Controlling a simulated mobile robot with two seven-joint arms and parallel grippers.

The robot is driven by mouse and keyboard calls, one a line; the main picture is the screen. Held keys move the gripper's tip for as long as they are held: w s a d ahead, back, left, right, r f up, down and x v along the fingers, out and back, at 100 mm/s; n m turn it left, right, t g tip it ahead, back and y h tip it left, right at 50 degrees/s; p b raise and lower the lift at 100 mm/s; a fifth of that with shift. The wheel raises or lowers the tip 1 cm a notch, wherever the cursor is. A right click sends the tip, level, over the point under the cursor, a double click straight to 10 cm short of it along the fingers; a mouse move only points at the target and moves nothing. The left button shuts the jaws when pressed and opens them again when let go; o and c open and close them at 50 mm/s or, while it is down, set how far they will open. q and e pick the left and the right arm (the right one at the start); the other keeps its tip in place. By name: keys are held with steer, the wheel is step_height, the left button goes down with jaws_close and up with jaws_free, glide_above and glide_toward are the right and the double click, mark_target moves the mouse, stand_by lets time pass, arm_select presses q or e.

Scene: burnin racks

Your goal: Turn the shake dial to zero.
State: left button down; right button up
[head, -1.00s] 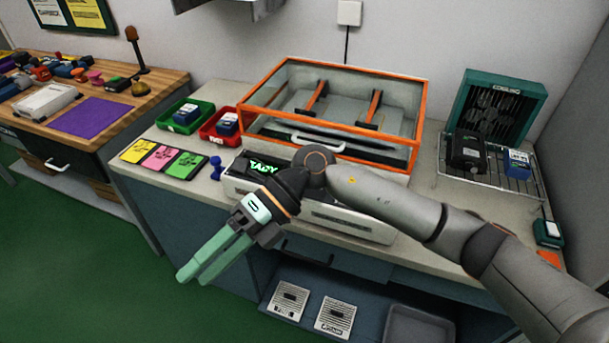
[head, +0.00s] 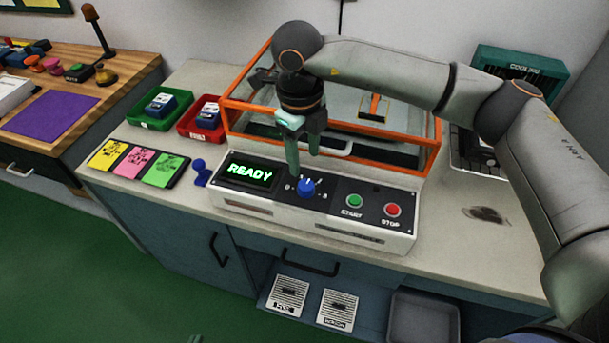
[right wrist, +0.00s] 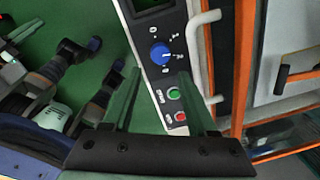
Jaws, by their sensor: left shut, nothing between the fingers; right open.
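The blue shake dial (head: 306,187) sits on the control panel, between the READY screen (head: 250,174) and the green START button (head: 354,201). It also shows in the right wrist view (right wrist: 160,54), with small numbers around it. Its pale pointer mark seems to face the panel's back; the exact number is too small to read. My right gripper (head: 303,164) is open and empty, pointing down above and just behind the dial. In the right wrist view its fingers (right wrist: 159,74) straddle the dial's line of sight. My left gripper (head: 195,339) barely shows at the bottom edge, shut.
A red STOP button (head: 393,210) sits right of START. An orange-framed clear box with a white handle (head: 325,147) stands behind the panel. Colored cards (head: 140,161), a blue knobbed item (head: 200,170), and green (head: 135,116) and red bins (head: 184,127) are left.

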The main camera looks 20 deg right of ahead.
mark_target(306, 185)
steer(key=f, duration=0.6)
steer(key=f+p, duration=0.1)
steer(key=f, duration=0.1)
steer(key=shift+w+d+f, duration=0.25)
steer(key=shift+f, duration=0.15)
jaws_close()
